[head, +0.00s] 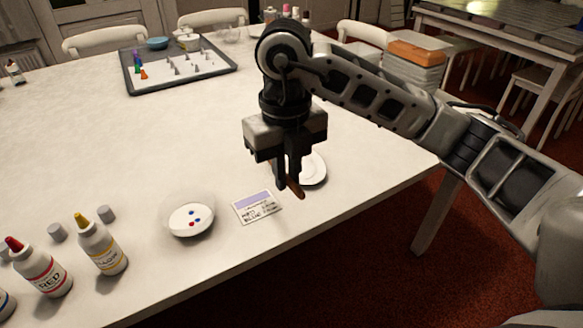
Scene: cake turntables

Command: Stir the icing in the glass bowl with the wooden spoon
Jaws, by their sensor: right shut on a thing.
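The glass bowl (209,207) stands near the front edge of the white table. White icing (180,217) lies in it with a few red and blue drops on top. My right gripper (288,180) is to the right of the bowl, pointing down near a small white plate. It is shut on the wooden spoon (295,189), of which only a short brown part shows below and beside the fingers. The rest of the spoon is hidden by the gripper. The spoon is apart from the bowl. My left gripper is not in view.
A printed card (257,206) lies between bowl and gripper. The white plate (316,170) is partly behind the gripper. A yellow-tipped bottle (102,249), a red-labelled bottle (42,270) and loose grey caps stand left. A tray (215,72) with nozzles lies at the back. The table's middle is clear.

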